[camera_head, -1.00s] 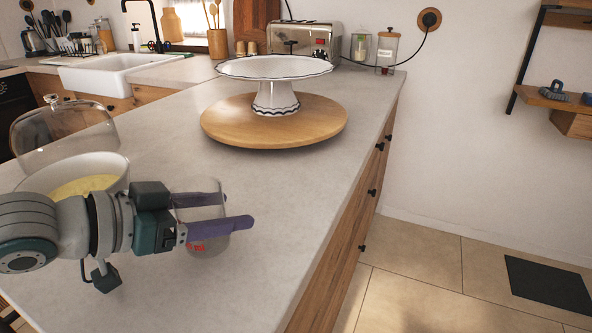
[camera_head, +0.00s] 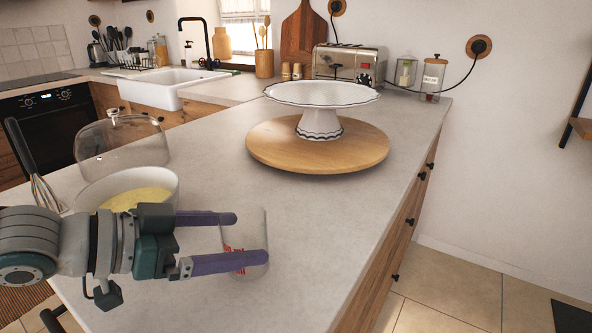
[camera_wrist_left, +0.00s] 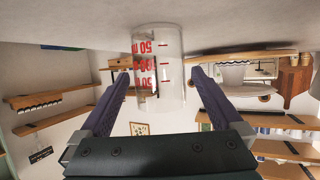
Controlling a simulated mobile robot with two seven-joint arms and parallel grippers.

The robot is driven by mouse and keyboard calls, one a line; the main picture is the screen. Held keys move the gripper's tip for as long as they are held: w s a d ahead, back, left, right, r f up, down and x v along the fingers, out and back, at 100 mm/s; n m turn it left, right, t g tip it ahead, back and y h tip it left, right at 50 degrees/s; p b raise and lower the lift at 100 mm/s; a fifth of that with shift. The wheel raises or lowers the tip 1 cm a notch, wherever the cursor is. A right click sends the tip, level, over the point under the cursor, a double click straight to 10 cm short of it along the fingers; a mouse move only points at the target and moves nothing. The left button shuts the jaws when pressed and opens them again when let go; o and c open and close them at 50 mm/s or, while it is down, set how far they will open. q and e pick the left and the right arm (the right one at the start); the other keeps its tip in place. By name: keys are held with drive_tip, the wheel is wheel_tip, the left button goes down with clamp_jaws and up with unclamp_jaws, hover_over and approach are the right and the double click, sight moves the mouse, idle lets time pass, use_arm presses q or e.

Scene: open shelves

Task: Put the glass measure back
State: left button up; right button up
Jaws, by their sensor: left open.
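The glass measure (camera_head: 232,232), a clear cylinder with red markings, stands upright on the grey counter. My left gripper (camera_head: 250,238) reaches in from the left with its purple fingers apart, one on each side of the glass, near the tips. In the left wrist view, which is upside down, the glass measure (camera_wrist_left: 158,60) is between and just beyond the open fingertips (camera_wrist_left: 161,76), with a gap on both sides. My right gripper is not in view.
A white bowl with yellow contents (camera_head: 172,190) and a glass dome (camera_head: 125,150) stand behind my left arm. A wooden round board (camera_head: 270,148) carries a white cake stand (camera_head: 322,97). A whisk (camera_head: 45,192) is at left. Counter right of the glass is clear.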

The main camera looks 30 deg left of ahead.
sight(223, 237)
use_arm(q)
drive_tip(key=p+v, duration=0.2)
drive_tip(key=v, duration=0.5)
drive_tip(key=s+d+f+g, duration=0.1)
drive_tip(key=d, duration=0.2)
drive_tip(key=s+d+f+g+y, duration=0.1)
drive_tip(key=s+d, duration=0.1)
drive_tip(key=d, duration=0.1)
drive_tip(key=s+d+f+g+y, duration=0.1)
drive_tip(key=d, duration=0.3)
drive_tip(key=shift+s+d+f+n, duration=0.1)
drive_tip(key=shift+s+f+n, duration=0.1)
drive_tip(key=shift+f+n, duration=0.2)
drive_tip(key=shift+s+d+r+g+y, duration=0.1)
drive_tip(key=shift+s+d+g+y, duration=0.1)
drive_tip(key=shift+s+g+y, duration=0.2)
drive_tip(key=shift+s+d+r+g+y, duration=0.1)
drive_tip(key=shift+s+d+g+y, duration=0.15)
drive_tip(key=shift+s, duration=0.2)
drive_tip(key=s+a+r+n+g+y, duration=0.1)
drive_tip(key=s+r+n+g+y, duration=0.1)
drive_tip(key=s+g, duration=0.2)
drive_tip(key=s, duration=0.3)
drive_tip(key=shift+s+a+n, duration=0.2)
drive_tip(key=shift+a+n, duration=0.05)
drive_tip(key=shift+n, duration=0.05)
drive_tip(key=shift+y, duration=0.25)
